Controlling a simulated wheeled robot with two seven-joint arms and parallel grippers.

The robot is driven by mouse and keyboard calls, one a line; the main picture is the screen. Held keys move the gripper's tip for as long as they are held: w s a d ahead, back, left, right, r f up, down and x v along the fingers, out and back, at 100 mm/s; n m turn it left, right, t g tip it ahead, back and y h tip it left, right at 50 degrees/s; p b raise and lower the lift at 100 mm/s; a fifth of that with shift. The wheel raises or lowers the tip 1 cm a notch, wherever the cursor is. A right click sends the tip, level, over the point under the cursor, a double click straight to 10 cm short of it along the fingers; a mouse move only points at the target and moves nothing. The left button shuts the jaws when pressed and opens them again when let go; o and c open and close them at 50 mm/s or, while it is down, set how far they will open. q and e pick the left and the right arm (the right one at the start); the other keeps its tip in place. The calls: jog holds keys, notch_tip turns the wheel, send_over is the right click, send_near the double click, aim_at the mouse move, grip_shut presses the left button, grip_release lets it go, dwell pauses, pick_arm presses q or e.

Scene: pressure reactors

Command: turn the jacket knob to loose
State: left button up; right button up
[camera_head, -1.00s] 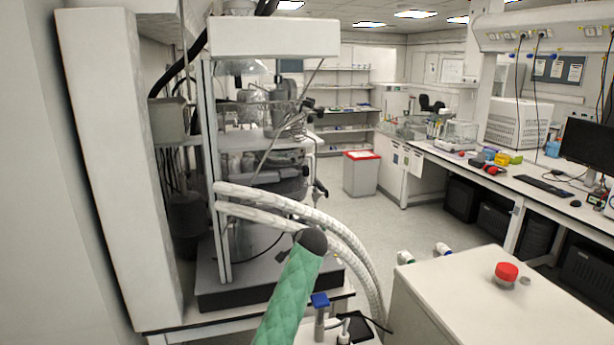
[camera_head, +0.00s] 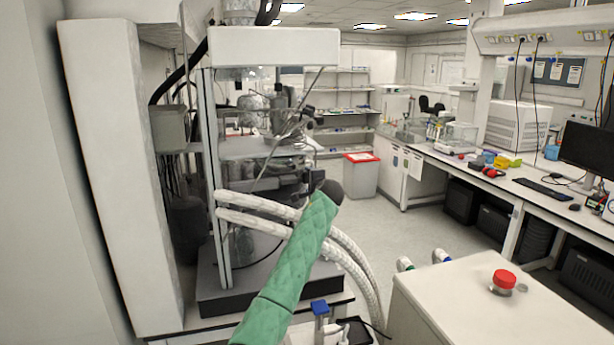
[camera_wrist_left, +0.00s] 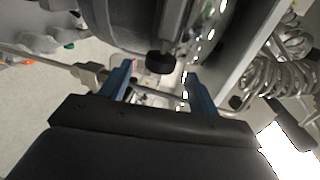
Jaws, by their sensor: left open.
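My left arm, in a green quilted sleeve, reaches up to the reactor rig (camera_head: 262,148) in the head view. In the left wrist view my left gripper (camera_wrist_left: 158,70) is open, its two blue fingers apart. A black knob (camera_wrist_left: 160,62) on the underside of a grey metal stem shows at the gap between the fingertips. I cannot tell whether a finger touches it, and no label marks it as the jacket knob. The large rounded grey vessel (camera_wrist_left: 120,20) is just beyond the fingers. In the head view my left gripper is small and dark against the rig. My right gripper is out of view.
Two thick white braided hoses (camera_head: 345,250) loop out of the rig close to my left arm. A white cabinet (camera_head: 120,170) stands left of the rig. A white bench with a red button (camera_head: 504,279) is at lower right. Open floor lies beyond.

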aim_at(302, 178)
pick_arm(q)
jog(key=shift+p+x, duration=0.65)
jog(key=shift+x, duration=1.15)
